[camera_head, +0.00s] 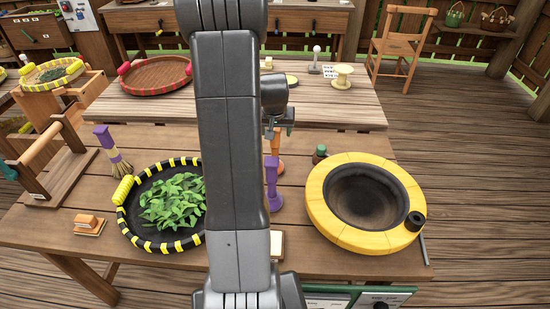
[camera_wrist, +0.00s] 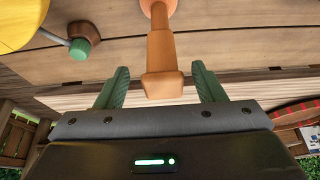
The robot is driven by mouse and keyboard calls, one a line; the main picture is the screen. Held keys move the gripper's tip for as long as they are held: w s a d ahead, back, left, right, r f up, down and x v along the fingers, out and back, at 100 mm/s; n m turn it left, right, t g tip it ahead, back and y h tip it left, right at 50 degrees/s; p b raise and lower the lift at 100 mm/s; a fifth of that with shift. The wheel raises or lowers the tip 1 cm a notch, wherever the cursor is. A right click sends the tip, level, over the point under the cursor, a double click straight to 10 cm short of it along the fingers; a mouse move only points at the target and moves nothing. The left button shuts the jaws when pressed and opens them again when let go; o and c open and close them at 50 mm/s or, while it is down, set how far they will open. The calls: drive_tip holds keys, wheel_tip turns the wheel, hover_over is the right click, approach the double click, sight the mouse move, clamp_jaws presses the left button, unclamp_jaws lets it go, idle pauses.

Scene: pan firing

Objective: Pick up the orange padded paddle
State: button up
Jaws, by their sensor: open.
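The orange padded paddle (camera_head: 276,143) shows in the head view just below my gripper (camera_head: 279,127), partly hidden behind a purple-handled tool. In the wrist view the paddle (camera_wrist: 161,50) has a narrow shaft and a wider, squared end. That end sits between the two green fingers of my gripper (camera_wrist: 160,67), with a gap on each side. The fingers are open and hold nothing. How deep the paddle's end is between them is hard to tell.
The purple-handled tool (camera_head: 272,180) stands close in front of the paddle. A black-and-yellow tray (camera_head: 130,222) of green leaves is left. My arm hides the table's middle.

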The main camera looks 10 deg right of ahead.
drive_tip(key=shift+p+x, duration=0.5)
drive_tip(key=shift+x, duration=1.6)
drive_tip(key=shift+w+a, duration=0.1)
drive_tip(key=shift+c, duration=0.2)
drive_tip(key=shift+r, duration=0.1)
clamp_jaws()
drive_tip(key=shift+r, duration=0.1)
wheel_tip(320, 180, up, 10)
drive_tip(key=shift+f+b, duration=0.1)
drive_tip(key=shift+b, duration=0.75)
drive_tip(key=c, duration=0.6)
unclamp_jaws()
clamp_jaws()
